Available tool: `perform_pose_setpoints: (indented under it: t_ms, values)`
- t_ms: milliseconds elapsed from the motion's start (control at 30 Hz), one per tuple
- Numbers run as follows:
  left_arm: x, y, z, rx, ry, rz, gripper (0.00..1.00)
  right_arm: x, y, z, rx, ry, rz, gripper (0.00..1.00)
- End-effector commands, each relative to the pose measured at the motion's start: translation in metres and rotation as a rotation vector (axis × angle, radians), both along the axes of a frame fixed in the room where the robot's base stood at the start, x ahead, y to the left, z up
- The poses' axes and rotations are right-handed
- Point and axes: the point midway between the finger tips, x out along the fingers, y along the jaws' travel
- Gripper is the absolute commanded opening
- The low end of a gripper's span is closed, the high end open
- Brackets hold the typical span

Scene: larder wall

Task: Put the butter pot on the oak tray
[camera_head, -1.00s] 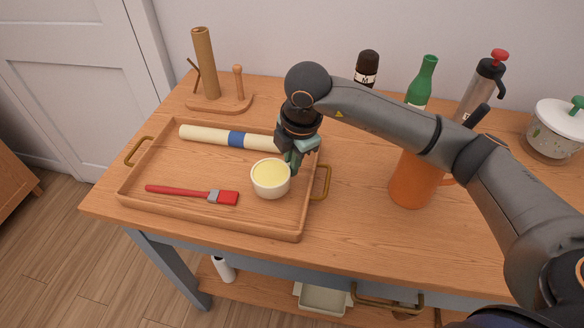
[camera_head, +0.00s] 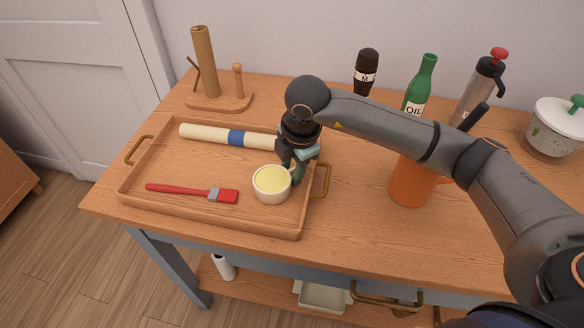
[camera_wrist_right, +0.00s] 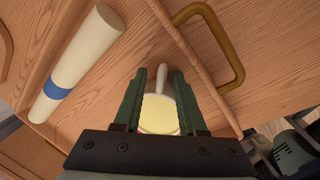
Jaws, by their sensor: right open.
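The butter pot (camera_head: 271,185), a small white pot with a yellow top, stands upright inside the oak tray (camera_head: 215,218), near its right wall. My right gripper (camera_head: 295,176) is at the pot's right side, open. In the right wrist view the pot (camera_wrist_right: 159,116) shows between my right gripper's two green fingers (camera_wrist_right: 160,76), with its short pale handle between the fingertips and gaps to both sides. The pot's underside is hidden. My left gripper is not in view.
In the tray are a rolling pin (camera_head: 205,133) with a blue band and a red brush (camera_head: 180,191). To the right stand an orange jug (camera_head: 408,184), a green oil bottle (camera_head: 420,85), a dark mill (camera_head: 366,70) and a white lidded pot (camera_head: 556,130).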

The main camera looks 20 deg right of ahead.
Motion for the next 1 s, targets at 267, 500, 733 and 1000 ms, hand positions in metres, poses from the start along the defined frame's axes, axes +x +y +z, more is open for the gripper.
perform_pose_setpoints:
  t_ms: [267, 500, 733, 1000]
  values:
    - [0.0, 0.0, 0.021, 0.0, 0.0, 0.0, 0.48, -0.003, -0.001, 0.027, 0.0, -0.002, 0.0, 0.41]
    - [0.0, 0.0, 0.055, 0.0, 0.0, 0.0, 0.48, -0.012, -0.002, 0.075, 0.001, -0.002, 0.001, 0.41]
    - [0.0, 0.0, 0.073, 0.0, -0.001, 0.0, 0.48, -0.019, -0.004, 0.107, 0.0, -0.002, 0.0, 0.41]
    - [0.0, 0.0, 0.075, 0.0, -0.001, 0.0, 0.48, -0.023, -0.005, 0.12, 0.0, 0.0, 0.0, 0.41]
